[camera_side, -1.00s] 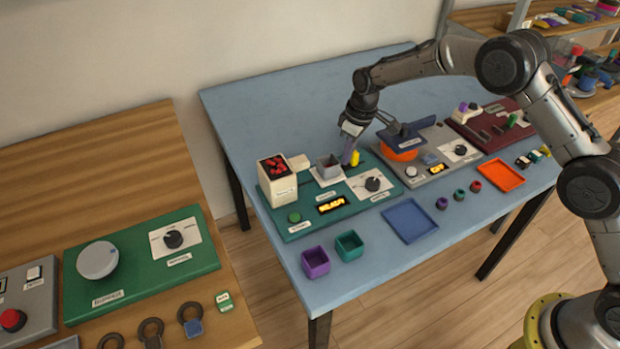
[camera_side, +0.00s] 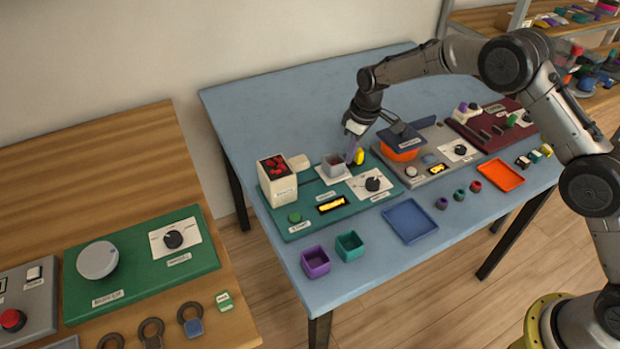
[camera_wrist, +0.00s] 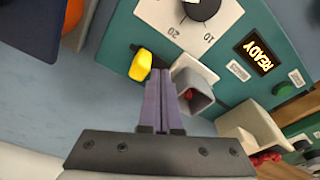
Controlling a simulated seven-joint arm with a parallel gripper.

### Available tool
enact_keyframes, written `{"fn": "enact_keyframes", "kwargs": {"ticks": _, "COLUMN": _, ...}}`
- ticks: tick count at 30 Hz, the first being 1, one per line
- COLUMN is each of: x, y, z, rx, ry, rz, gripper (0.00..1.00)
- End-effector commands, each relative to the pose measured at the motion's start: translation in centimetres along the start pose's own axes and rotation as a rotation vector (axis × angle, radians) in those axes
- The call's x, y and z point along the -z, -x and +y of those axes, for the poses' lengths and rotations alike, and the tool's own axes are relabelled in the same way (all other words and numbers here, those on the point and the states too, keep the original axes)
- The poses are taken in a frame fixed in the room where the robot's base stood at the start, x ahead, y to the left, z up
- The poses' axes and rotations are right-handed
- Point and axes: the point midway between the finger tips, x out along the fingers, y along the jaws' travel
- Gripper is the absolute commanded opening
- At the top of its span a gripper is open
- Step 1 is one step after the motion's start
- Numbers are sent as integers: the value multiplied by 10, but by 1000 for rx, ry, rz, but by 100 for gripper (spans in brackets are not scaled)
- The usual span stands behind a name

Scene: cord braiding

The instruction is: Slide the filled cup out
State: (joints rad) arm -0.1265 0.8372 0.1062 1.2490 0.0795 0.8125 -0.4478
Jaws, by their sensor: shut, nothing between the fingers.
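The grey cup (camera_side: 333,163), with red pieces inside, stands on a white pad (camera_side: 322,177) on the green machine board (camera_side: 300,232). In the wrist view the cup (camera_wrist: 201,101) shows its open mouth, with some red inside. My gripper (camera_side: 349,161) is shut and empty, its purple fingers pointing down just right of the cup. In the wrist view the fingertips (camera_wrist: 161,72) are close to the cup's left side; I cannot tell whether they touch it. A yellow piece (camera_wrist: 140,64) lies on the fingers' other side, also visible in the side view (camera_side: 359,157).
A cream dispenser (camera_side: 280,188) holding red pieces stands left of the cup. A dial (camera_side: 372,184) and a lit display reading READY (camera_wrist: 258,56) are on the board.

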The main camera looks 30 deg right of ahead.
Motion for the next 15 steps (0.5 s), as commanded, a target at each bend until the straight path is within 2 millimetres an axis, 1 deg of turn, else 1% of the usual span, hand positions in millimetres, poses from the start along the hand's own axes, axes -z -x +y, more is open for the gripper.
{"fn": "enact_keyframes", "kwargs": {"ticks": 4, "x": 3, "y": 0, "z": -5, "rx": 0, "ry": 1, "rz": 0, "gripper": 0}}
{"fn": "enact_keyframes", "kwargs": {"ticks": 9, "x": 5, "y": 1, "z": -8, "rx": 0, "ry": 0, "rz": 1, "gripper": 0}}
{"fn": "enact_keyframes", "kwargs": {"ticks": 11, "x": 5, "y": 4, "z": -7, "rx": -1, "ry": 0, "rz": 1, "gripper": 0}}
{"fn": "enact_keyframes", "kwargs": {"ticks": 15, "x": 8, "y": 18, "z": -7, "rx": -1, "ry": 1, "rz": 3, "gripper": 0}}
